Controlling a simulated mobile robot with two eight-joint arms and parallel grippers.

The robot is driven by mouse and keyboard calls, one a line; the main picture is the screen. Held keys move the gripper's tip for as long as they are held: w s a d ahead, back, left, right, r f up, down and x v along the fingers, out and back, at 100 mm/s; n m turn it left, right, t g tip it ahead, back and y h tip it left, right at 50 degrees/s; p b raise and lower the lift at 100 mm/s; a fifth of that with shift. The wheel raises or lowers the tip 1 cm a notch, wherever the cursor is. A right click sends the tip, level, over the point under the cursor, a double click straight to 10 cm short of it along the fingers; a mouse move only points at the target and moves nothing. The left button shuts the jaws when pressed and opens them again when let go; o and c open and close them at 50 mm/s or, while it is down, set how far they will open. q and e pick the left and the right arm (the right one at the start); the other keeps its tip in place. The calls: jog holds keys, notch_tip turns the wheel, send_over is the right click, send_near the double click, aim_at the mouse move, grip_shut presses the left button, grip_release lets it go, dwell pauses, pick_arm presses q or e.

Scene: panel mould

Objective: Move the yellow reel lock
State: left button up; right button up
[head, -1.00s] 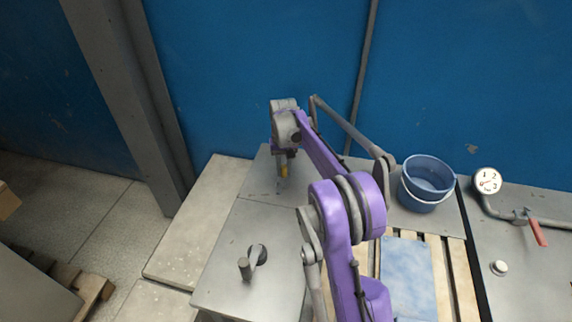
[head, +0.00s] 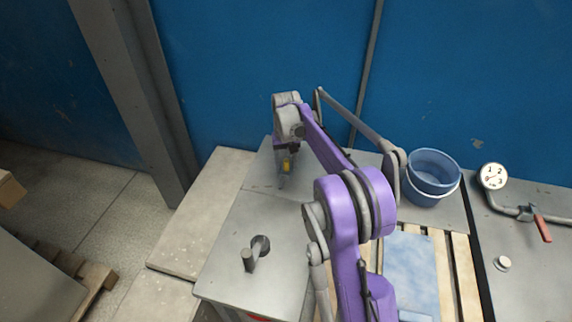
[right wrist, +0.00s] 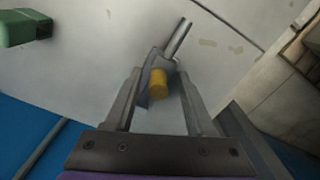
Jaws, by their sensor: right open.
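The yellow reel lock (head: 287,167) shows at the far end of the grey tabletop, below my right wrist in the head view. In the right wrist view the yellow lock (right wrist: 158,84) is a short cylinder in front of a grey metal fitting. My right gripper (right wrist: 162,80) is open, with one finger on each side of the lock; I cannot tell whether they touch it. In the head view the right gripper (head: 284,170) partly hides the lock. My left gripper is in neither view.
A crank-like grey handle (head: 254,253) stands on the near tabletop. A blue bucket (head: 432,178) stands to the right, near a gauge (head: 493,176) and a red-handled valve (head: 542,228). A blue panel (head: 410,265) lies on wooden slats. A green object (right wrist: 24,27) shows in the wrist view.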

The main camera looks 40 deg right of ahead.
aim_at(286, 161)
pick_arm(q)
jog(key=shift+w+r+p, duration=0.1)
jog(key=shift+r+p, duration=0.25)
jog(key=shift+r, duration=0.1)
pick_arm(e)
notch_tip(286, 161, up, 11)
jog(key=shift+f, duration=0.2)
dwell(0.4)
